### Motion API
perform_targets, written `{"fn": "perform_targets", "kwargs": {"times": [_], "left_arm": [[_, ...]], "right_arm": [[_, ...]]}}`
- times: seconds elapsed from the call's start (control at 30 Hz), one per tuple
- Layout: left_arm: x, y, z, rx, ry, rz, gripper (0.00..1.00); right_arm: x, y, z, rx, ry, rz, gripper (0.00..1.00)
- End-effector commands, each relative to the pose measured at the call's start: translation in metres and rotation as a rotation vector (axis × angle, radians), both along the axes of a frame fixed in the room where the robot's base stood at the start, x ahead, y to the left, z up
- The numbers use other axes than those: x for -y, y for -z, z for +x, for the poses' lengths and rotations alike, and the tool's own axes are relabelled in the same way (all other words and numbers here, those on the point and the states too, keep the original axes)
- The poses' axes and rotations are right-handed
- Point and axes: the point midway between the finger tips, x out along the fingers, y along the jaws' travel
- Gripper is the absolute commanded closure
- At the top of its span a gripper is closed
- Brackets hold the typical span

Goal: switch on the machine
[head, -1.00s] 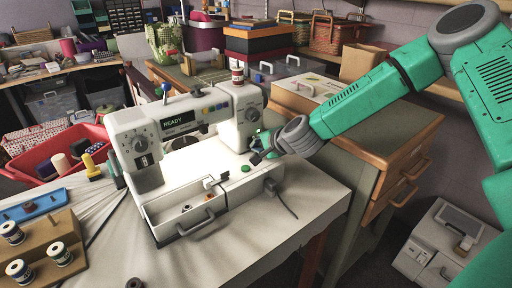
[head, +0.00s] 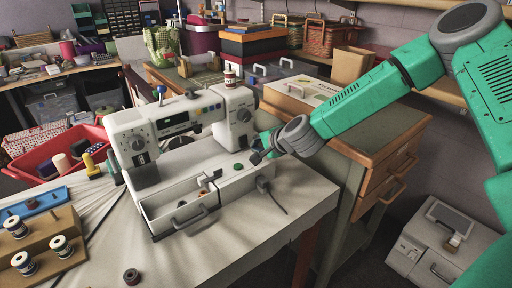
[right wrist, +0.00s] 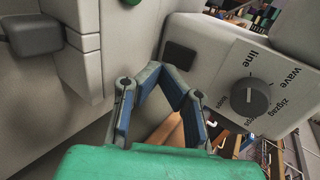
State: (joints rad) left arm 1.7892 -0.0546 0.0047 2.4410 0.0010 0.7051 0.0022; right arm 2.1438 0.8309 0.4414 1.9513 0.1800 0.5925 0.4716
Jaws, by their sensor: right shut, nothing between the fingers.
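The white sewing machine (head: 180,140) stands on the table, with a small dark display (head: 180,117) showing no readable text. A green button (head: 238,167) sits on its base. My right gripper (head: 257,157) is at the right end of the machine, fingers shut and empty. In the right wrist view the blue-padded fingers (right wrist: 157,70) are close to a dark rectangular switch (right wrist: 180,56) on the machine's side; I cannot tell whether they touch. A dial (right wrist: 250,97) marked line, wave and zigzag is to the right. My left gripper is not in view.
An open drawer (head: 178,216) is at the machine's front. Spools on a wooden rack (head: 35,248) stand at left, and a loose spool (head: 131,276) is at the front. A wooden cabinet (head: 390,150) is behind my right arm.

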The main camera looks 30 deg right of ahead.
Motion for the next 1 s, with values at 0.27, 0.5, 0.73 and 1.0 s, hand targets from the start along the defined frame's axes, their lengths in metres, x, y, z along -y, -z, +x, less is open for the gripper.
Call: {"fn": "perform_targets", "kwargs": {"times": [0.27, 0.5, 0.73, 1.0], "left_arm": [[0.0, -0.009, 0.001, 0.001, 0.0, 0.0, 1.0], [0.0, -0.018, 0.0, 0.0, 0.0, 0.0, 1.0], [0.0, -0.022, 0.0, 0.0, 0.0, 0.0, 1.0], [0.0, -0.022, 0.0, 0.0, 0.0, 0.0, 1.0]], "right_arm": [[0.003, -0.023, -0.029, -0.002, 0.001, 0.001, 1.0], [0.005, -0.048, -0.064, 0.002, 0.001, 0.002, 1.0], [0.007, -0.056, -0.079, -0.002, 0.0, 0.0, 1.0], [0.007, -0.056, -0.081, -0.002, 0.0, -0.002, 1.0]]}}
